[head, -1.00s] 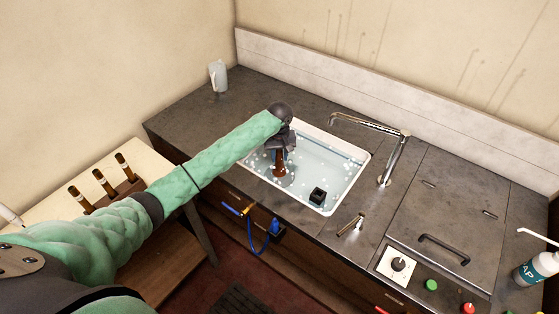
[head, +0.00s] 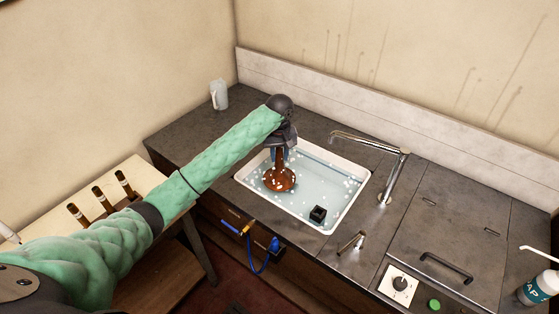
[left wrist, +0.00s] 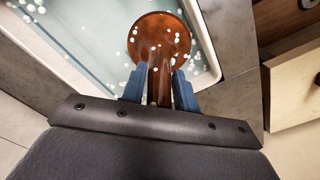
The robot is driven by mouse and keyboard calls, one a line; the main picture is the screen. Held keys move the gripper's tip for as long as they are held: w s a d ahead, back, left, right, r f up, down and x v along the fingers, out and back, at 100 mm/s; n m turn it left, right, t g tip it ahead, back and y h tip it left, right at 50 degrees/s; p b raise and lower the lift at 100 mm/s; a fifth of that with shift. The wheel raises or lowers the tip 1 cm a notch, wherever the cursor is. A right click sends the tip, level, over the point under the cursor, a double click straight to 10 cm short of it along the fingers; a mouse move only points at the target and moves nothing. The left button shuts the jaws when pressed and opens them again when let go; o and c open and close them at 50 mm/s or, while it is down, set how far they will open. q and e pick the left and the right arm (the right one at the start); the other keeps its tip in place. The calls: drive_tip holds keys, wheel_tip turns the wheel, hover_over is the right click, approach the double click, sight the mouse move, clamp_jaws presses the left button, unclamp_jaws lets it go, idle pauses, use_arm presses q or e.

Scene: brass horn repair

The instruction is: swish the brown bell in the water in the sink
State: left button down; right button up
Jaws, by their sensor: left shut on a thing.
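The brown bell (head: 281,180) hangs in my left gripper (head: 279,155) with its wide flared end down, over the left part of the sink (head: 338,222). In the left wrist view my left gripper (left wrist: 160,92) is shut with its two blue fingers on either side of the narrow part of the bell (left wrist: 158,38). The water (head: 325,180) is pale blue with white bits of foam floating on it. The flared end is at the water; I cannot tell how deep. My right gripper is not in view.
A small black block (head: 318,214) is in the sink's near right part. The faucet (head: 385,165) stands at the sink's right. A blue hose (head: 262,258) hangs at the counter front.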

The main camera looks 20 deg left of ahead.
use_arm(q)
drive_tip(key=shift+r, duration=3.9)
